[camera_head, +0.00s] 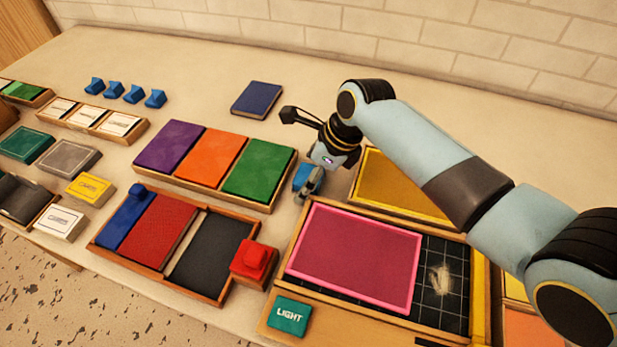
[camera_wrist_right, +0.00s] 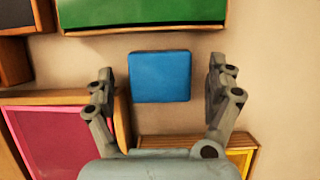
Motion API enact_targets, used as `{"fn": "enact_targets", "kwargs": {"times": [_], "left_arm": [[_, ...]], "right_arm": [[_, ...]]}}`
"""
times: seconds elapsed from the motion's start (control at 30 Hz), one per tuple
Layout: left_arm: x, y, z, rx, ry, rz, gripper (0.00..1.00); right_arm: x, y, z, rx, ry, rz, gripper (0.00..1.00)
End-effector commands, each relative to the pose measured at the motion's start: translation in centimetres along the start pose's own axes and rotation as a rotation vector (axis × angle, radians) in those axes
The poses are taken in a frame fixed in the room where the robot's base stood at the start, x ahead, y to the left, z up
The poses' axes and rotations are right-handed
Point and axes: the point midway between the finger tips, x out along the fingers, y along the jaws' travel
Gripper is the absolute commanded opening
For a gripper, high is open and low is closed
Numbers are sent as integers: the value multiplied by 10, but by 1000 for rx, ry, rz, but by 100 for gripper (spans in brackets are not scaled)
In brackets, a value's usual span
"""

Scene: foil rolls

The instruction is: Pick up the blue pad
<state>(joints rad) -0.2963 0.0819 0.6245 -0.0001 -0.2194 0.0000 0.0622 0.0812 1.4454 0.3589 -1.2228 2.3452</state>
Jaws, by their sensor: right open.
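The blue pad (camera_wrist_right: 160,76) is a small flat square lying on the table, centred between my fingers in the right wrist view. In the head view the blue pad (camera_head: 302,174) shows partly, with my gripper in front of it. My right gripper (camera_wrist_right: 160,85) is open, with one finger on each side of the pad and a gap on both sides. In the head view my right gripper (camera_head: 311,186) points down over the pad. Whether the fingertips reach the table, I cannot tell. My left gripper is not in view.
A tray of purple, orange and green pads (camera_head: 297,160) lies just left of the blue pad. A pink-framed panel (camera_head: 355,255) and a yellow tray (camera_head: 400,187) lie close on the right. A dark blue book (camera_head: 257,99) lies behind, with clear table around it.

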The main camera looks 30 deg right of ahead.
Motion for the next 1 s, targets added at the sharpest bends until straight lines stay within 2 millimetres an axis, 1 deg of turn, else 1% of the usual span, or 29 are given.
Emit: {"fn": "enact_targets", "kwargs": {"times": [0.13,0.33,0.6,0.87,1.0], "left_arm": [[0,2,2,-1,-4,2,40],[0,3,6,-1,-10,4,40],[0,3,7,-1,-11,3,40],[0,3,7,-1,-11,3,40],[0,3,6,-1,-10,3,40]], "right_arm": [[0,0,0,0,0,-1,88],[0,0,0,0,0,0,62],[-1,0,0,0,1,0,27],[-2,0,0,0,0,-1,26],[-9,-1,4,0,-2,-2,26]]}}
